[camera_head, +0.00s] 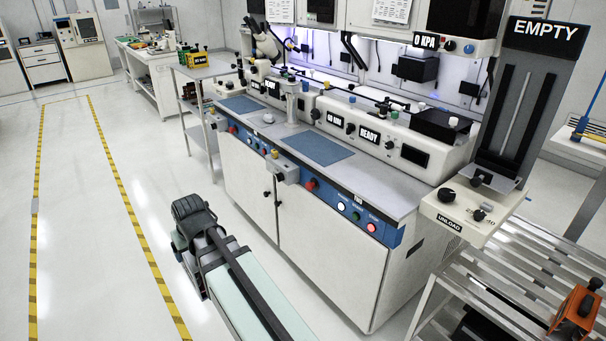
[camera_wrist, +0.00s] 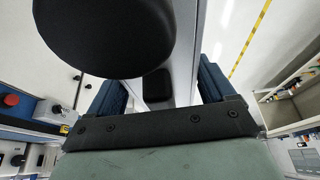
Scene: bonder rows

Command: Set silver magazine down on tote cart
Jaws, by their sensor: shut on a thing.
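In the wrist view my gripper (camera_wrist: 160,82) shows two blue finger pads beyond a dark bolted bar and a pale green face. In the head view my pale green and black arm reaches in from the bottom, in front of the bench cabinet; the fingers cannot be made out there. A slatted metal cart (camera_head: 437,297), apparently the tote cart, stands at the lower right, apart from my arm. An orange block with black fittings (camera_head: 576,306) sits on it.
The bonder bench (camera_head: 330,200) with white cabinet doors fills the middle. The unload station (camera_head: 462,214), under an EMPTY sign, overhangs near the cart. A side cart (camera_head: 203,72) with yellow and green items stands at the bench's left. The floor at left is clear, with yellow-black lines.

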